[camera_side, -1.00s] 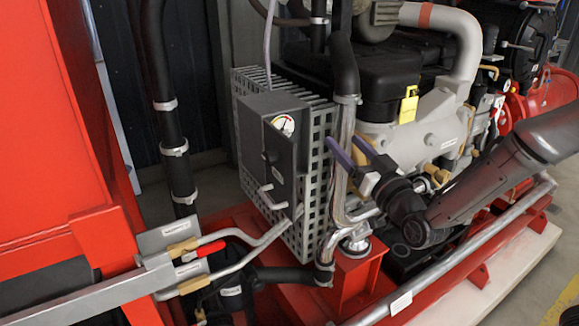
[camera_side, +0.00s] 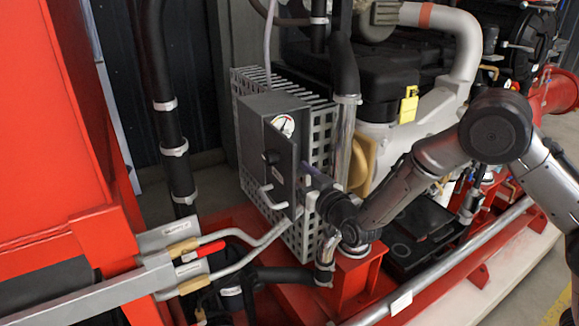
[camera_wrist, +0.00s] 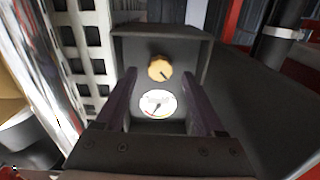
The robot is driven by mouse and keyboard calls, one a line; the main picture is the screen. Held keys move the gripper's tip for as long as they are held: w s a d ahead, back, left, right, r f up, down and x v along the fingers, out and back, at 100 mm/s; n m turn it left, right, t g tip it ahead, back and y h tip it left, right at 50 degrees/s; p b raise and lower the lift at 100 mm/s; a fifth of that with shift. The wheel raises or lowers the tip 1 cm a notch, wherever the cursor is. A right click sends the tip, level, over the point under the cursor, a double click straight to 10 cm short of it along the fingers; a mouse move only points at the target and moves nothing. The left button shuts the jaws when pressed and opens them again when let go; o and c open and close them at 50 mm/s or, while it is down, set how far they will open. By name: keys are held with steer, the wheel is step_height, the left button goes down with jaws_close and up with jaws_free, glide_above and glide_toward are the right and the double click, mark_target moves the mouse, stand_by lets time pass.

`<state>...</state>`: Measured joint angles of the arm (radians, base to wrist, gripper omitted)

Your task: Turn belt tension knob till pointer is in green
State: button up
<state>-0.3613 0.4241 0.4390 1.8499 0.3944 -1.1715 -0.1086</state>
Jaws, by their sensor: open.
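The dark grey belt tension box (camera_side: 285,150) is fixed to the metal grille guard. The gripper is apart from the knob. The pointer is visible, but its colour zone is unclear.
The perforated grille guard (camera_side: 318,150) stands right beside the box and gripper. A vertical pipe (camera_side: 345,135) runs close to my wrist. A red panel (camera_side: 40,130) fills the left side.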

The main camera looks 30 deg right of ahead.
steer(key=shift+w, duration=1.55)
jaws_close()
